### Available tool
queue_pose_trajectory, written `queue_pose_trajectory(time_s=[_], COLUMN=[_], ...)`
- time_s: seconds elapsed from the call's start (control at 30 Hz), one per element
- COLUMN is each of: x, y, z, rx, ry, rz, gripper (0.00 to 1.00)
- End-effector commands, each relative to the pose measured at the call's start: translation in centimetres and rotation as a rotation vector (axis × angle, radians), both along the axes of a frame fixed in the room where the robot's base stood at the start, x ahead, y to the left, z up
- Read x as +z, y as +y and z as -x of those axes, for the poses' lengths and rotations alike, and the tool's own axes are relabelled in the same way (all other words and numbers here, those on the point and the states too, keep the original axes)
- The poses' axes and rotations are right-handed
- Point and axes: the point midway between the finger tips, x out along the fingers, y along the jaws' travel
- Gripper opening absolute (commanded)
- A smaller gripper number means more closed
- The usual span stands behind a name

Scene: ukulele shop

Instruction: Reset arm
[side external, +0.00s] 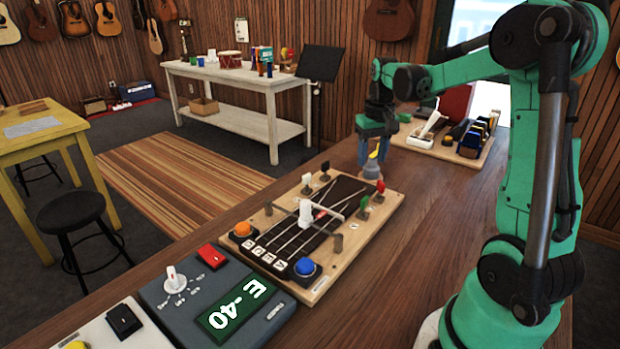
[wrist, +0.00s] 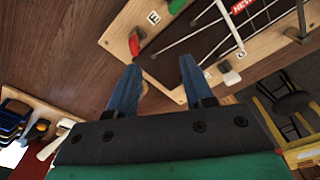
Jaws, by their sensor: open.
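My green arm reaches over the wooden counter from the right in the side external view. The board edge (wrist: 185,92) lies beyond the fingertips there, with a red peg (wrist: 134,42) and a white peg (wrist: 229,75).
A grey tuner box (side external: 185,310) with a green display reading "E -40" stands at the near left of the board. A wooden tray of tools (side external: 425,147) lies behind my gripper. Bare counter (side external: 425,225) lies right of the board.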

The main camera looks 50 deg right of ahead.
Motion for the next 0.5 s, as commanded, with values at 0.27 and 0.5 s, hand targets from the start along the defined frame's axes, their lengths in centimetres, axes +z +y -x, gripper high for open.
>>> queue_pose_trajectory(time_s=[0.27,0.5], x=[2.7,2.3], y=[12.3,20.0], z=[-0.8,1.2], rx=[0.283,0.484], ry=[-0.232,-0.440], rz=[0.118,0.149], gripper=[0.46,0.46])
